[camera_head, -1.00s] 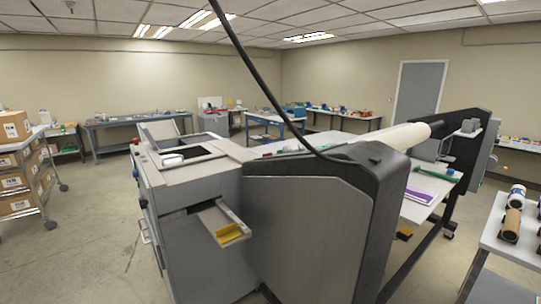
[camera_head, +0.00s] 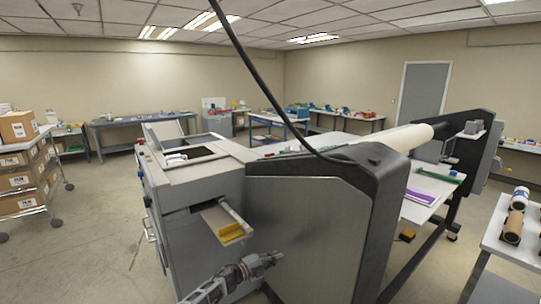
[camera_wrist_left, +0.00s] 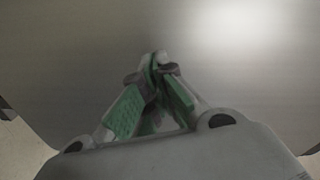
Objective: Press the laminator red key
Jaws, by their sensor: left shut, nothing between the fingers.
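The laminator (camera_head: 305,225) fills the middle of the head view, a large grey machine with a dark rounded side cover. A tiny red spot (camera_head: 140,142) shows at the far left top edge of its grey cabinet; it is too small to tell whether it is the red key. My left gripper (camera_head: 277,258) is low in front of the machine's grey side panel, far from that spot. In the left wrist view its green-padded fingers (camera_wrist_left: 158,62) are shut with nothing between them, facing a plain grey surface. My right gripper is not in view.
An open drawer with a yellow part (camera_head: 229,231) juts from the cabinet just above my left gripper. A black cable (camera_head: 256,80) hangs over the machine. A cart with boxes (camera_head: 22,172) stands at the left, and a table with rolls (camera_head: 520,240) at the right. The left floor is clear.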

